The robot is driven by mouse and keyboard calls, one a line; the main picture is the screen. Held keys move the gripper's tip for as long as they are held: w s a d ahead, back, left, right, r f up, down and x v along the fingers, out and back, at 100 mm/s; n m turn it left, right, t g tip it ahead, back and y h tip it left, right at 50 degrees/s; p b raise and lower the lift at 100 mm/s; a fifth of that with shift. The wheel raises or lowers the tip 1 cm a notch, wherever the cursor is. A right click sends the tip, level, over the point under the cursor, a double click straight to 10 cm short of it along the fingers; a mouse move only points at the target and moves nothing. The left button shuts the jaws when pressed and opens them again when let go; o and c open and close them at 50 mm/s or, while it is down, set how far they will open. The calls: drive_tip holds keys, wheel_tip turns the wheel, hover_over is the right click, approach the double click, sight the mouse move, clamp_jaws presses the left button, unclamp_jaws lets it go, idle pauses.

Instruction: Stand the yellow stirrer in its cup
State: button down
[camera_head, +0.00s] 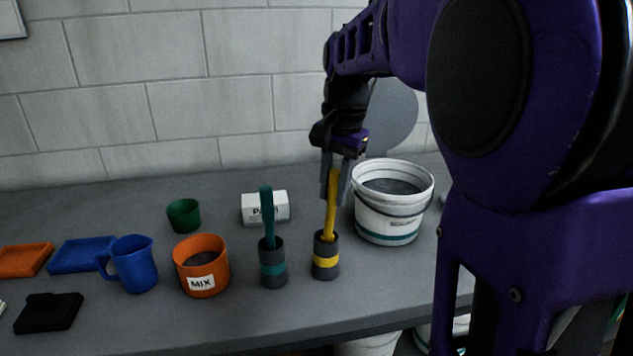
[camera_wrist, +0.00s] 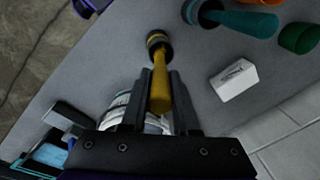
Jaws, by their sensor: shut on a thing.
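The yellow stirrer (camera_head: 331,205) stands nearly upright, leaning slightly, with its lower end inside the dark cup with a yellow band (camera_head: 326,262). My gripper (camera_head: 336,184) is shut on the stirrer's upper part from above. In the wrist view the stirrer (camera_wrist: 160,92) lies between my two fingers, and the yellow-banded cup (camera_wrist: 158,42) is at its far end. How deep the stirrer sits is hidden by the cup wall.
A teal stirrer (camera_head: 267,215) stands in a teal-banded cup (camera_head: 273,268) just left. A white bucket (camera_head: 389,225) stands close on the right. An orange MIX pot (camera_head: 201,272), blue jug (camera_head: 133,264), green cup (camera_head: 184,215) and white box (camera_head: 276,207) are further left.

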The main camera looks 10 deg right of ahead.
drive_tip(key=c, duration=0.6)
unclamp_jaws()
drive_tip(key=r+p, duration=0.1)
drive_tip(key=r, duration=0.4)
drive_tip(key=s+r+p, duration=0.1)
drive_tip(key=r+p, duration=0.1)
drive_tip(key=r, duration=0.4)
drive_tip(key=d+r+p, duration=0.1)
drive_tip(key=r, duration=0.5)
drive_tip(key=shift+s+r+p, duration=0.15)
drive_tip(key=shift+s+p, duration=0.15)
drive_tip(key=shift+s, duration=0.1)
